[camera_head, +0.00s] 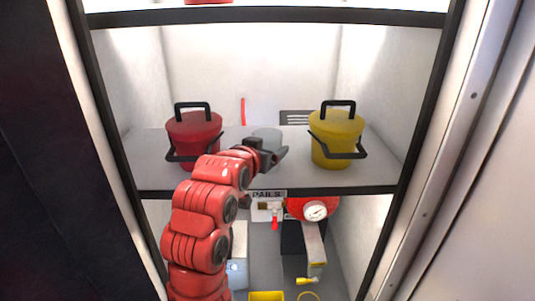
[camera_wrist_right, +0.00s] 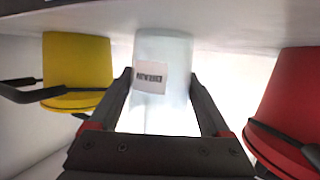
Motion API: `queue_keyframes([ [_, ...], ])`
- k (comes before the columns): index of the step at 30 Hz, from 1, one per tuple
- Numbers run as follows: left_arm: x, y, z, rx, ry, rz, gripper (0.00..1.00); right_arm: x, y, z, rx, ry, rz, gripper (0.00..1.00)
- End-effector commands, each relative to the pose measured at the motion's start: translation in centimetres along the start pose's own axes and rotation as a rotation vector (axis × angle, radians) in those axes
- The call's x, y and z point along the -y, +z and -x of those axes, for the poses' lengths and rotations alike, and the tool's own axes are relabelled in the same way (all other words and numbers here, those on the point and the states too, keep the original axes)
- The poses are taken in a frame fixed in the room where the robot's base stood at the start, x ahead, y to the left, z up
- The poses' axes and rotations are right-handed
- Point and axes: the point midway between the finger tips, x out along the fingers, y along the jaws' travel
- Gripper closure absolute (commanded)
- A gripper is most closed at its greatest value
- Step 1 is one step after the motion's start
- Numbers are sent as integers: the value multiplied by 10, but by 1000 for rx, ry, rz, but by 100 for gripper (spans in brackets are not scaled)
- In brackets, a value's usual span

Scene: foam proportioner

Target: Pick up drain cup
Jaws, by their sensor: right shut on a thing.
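The drain cup (camera_head: 267,134) is a pale translucent cup on the upper shelf, between a red pail and a yellow pail. My right gripper (camera_head: 272,153) reaches it from the front and partly hides it in the head view. In the right wrist view, which is upside down, the cup (camera_wrist_right: 165,60) has a white label with dark print and sits between the fingers of my right gripper (camera_wrist_right: 160,85). The right gripper is shut on the cup. The cup appears upright, with its base at or very near the shelf. My left gripper is not in view.
The red pail (camera_head: 193,130) and the yellow pail (camera_head: 337,137), both with black handles, stand close on either side on the shelf (camera_head: 150,165). Below the shelf are a round gauge (camera_head: 316,211) and red fittings. Cabinet walls bound both sides.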

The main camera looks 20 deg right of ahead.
Motion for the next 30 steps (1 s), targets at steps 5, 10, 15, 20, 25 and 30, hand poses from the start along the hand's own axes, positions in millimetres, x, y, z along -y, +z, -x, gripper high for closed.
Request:
queue_keyframes([
  [5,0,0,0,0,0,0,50,0,0,0,0,0,0,76],
  [10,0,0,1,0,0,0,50,0,-1,0,-1,0,0,76],
  [15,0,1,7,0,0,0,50,0,-7,2,-5,0,-2,76],
  [20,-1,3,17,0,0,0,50,0,-16,5,-2,0,-1,76],
  [25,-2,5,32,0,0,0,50,0,-32,12,-5,0,-4,76],
  [30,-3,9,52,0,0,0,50,-6,-20,52,-5,-7,-4,76],
])
